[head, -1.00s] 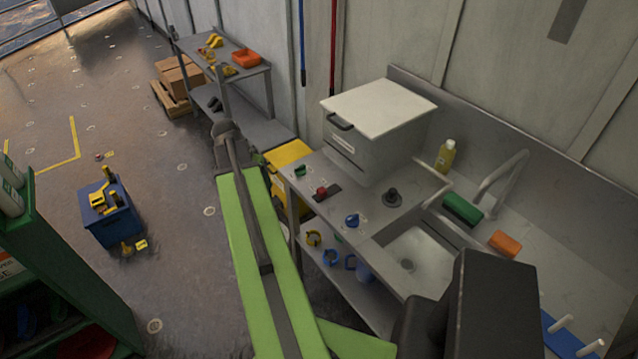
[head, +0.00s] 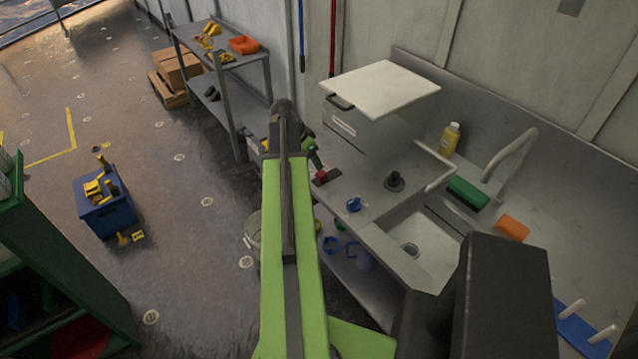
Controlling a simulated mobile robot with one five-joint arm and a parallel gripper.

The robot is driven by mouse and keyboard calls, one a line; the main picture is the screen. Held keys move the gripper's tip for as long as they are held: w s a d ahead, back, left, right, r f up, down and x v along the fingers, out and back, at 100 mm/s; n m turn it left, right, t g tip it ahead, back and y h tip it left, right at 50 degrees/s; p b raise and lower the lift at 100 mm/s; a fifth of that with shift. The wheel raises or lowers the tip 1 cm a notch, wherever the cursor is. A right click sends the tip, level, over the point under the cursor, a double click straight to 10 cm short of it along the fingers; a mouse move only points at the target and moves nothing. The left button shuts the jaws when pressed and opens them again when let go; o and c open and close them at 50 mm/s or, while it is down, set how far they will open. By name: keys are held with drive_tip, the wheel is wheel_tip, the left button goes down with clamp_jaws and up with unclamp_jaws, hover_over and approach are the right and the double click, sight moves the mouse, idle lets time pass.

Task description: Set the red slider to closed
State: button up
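The red slider (head: 321,177) is a small red knob on a dark slot plate (head: 331,173) near the front left edge of the steel counter, below the white-lidded box. It is at the left part of the slot. My green arm reaches up the middle of the view. My gripper (head: 303,128) is at its far end, up and left of the red slider, and looks apart from it. The arm's end hides most of the gripper, so its fingers cannot be made out. A green part (head: 314,154) shows just beside it; I cannot tell whether they touch.
A blue knob (head: 353,204) and a dark round knob (head: 394,181) stand on the counter near the sink (head: 420,230). The white-lidded box (head: 375,95) stands behind the slider. A grey shelf (head: 222,58) is at the back left. A blue crate (head: 107,215) sits on open floor.

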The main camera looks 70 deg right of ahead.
sight(320, 173)
drive_tip(key=b+x, duration=0.7)
drive_tip(key=x, duration=0.2)
drive_tip(key=shift+f, duration=0.2)
drive_tip(key=shift+r, duration=0.1)
drive_tip(key=shift+w, duration=0.1)
clamp_jaws()
idle(0.6)
